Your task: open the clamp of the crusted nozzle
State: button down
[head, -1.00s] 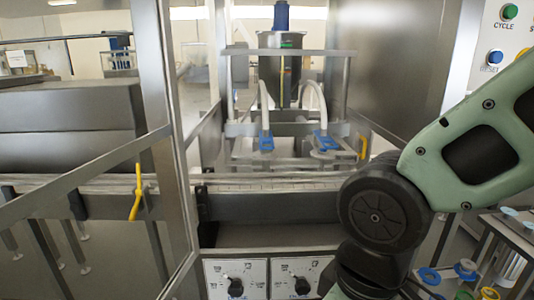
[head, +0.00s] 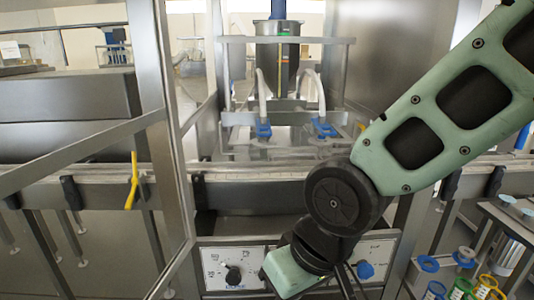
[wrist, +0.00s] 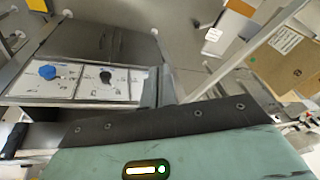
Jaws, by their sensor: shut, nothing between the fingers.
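Two nozzles with blue clamps hang under the hopper (head: 276,60) on white hoses. The left blue clamp (head: 263,130) and the right blue clamp (head: 324,128) sit above the conveyor. They are too small to tell which nozzle is crusted, or how each clamp is set. My gripper (head: 347,282) is low in front of the control panel, well below and nearer than the clamps, shut and empty. Its tips are partly cut off by the lower edge. The wrist view shows my mint-green hand and the panel, and no nozzle.
The panel has a black knob (head: 234,275) and a blue knob (head: 365,269), also in the wrist view (wrist: 47,72). An open door frame (head: 165,130) stands left with a yellow handle (head: 132,182). The conveyor rail (head: 260,192) crosses ahead. A rack with coloured rings (head: 487,283) stands lower right.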

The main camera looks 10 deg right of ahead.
jog(key=w+a+f+m+t+y+b, duration=0.2)
jog(key=w+a+m+t+y+b, duration=0.3)
jog(key=w+m, duration=0.5)
jog(key=w+a+f+m+t+y+b, duration=0.2)
jog(key=w+a+m+t+b, duration=0.4)
jog(key=w, duration=0.8)
jog(key=w+d+m+t+h+b, duration=0.3)
jog(key=w+d+m+t+h, duration=0.2)
jog(key=m, duration=0.8)
jog(key=w+d+m+t+h+b, duration=0.4)
jog(key=d+m+h, duration=0.4)
jog(key=m, duration=0.5)
jog(key=shift+w+d+t, duration=0.65)
jog(key=shift+w+t, duration=0.15)
jog(key=shift+t, duration=0.3)
jog(key=shift+w, duration=0.1)
jog(key=s+r+x, duration=0.1)
jog(key=r+x, duration=0.1)
jog(key=x, duration=1)
jog(key=shift+r+p, duration=0.35)
jog(key=shift+p, duration=0.1)
